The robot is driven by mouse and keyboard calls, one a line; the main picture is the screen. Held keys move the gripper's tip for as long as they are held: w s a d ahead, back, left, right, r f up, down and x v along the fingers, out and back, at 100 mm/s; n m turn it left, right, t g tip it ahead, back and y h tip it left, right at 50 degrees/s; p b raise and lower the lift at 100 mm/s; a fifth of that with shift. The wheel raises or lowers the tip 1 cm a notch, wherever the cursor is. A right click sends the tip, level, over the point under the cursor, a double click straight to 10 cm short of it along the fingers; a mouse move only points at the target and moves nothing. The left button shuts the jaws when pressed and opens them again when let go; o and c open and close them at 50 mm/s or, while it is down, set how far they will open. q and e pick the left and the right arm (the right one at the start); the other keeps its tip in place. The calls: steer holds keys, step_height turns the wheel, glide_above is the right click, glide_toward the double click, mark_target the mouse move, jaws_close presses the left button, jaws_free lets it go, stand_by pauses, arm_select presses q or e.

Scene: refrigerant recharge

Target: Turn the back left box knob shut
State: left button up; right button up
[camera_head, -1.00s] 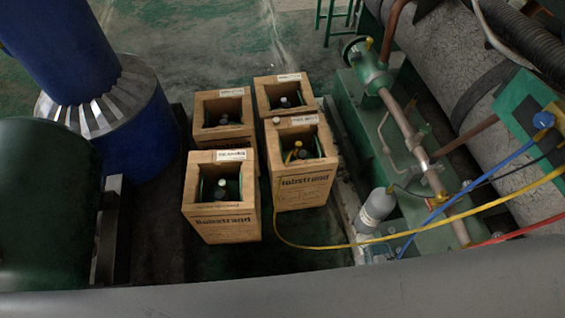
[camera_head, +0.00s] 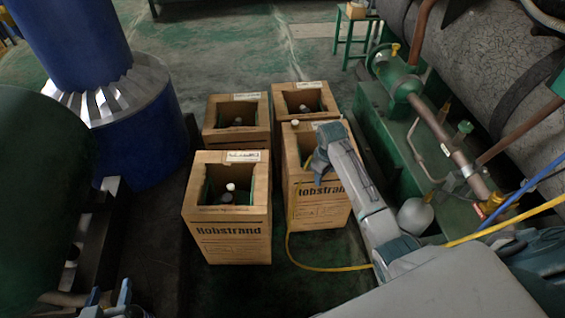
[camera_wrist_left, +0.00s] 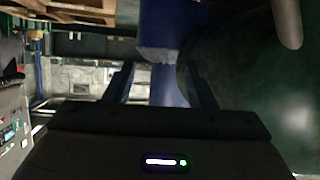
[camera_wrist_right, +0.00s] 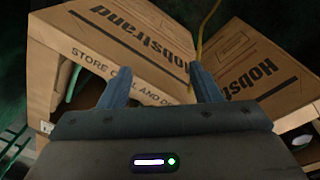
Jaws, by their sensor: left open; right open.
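My right gripper (camera_head: 318,168) is open and empty, over the front right box (camera_head: 322,203), apart from the back left box. In the right wrist view its fingers (camera_wrist_right: 160,85) are spread in front of printed crate sides (camera_wrist_right: 130,45). My left gripper (camera_head: 108,298) is open and empty at the head view's bottom left, far from the crates; its spread fingers show in the left wrist view (camera_wrist_left: 162,88).
The front left box (camera_head: 232,240) and back right box (camera_head: 305,88) stand close by. A yellow hose (camera_head: 330,268) runs from the front right box. A blue column (camera_head: 125,120) and dark green tank (camera_head: 45,165) stand left, green-framed piping (camera_head: 440,150) right.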

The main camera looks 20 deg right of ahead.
steer(key=w+d+r, duration=0.5)
steer(key=w+r, duration=0.2)
steer(key=w, duration=0.3)
steer(key=shift+n+g+y, duration=0.4)
steer(key=f+b, duration=0.2)
steer(key=f, duration=0.3)
steer(key=shift+s+f, duration=0.1)
steer(key=shift+s, duration=0.1)
step_height(320, 180, down, 5)
steer(key=shift+f+b, duration=0.1)
steer(key=shift+b, duration=0.6)
arm_select(q)
step_height(320, 180, up, 22)
steer(key=m+t+h, duration=0.1)
steer(key=t+h, duration=0.1)
steer(key=t, duration=1.2)
steer(key=shift+s+f+m, duration=0.2)
steer(key=shift+s+m, duration=0.1)
steer(key=shift+s, duration=0.15)
arm_select(e)
steer(key=shift+f, duration=0.2)
steer(key=c, duration=1)
arm_select(q)
steer(key=shift+w, duration=0.15)
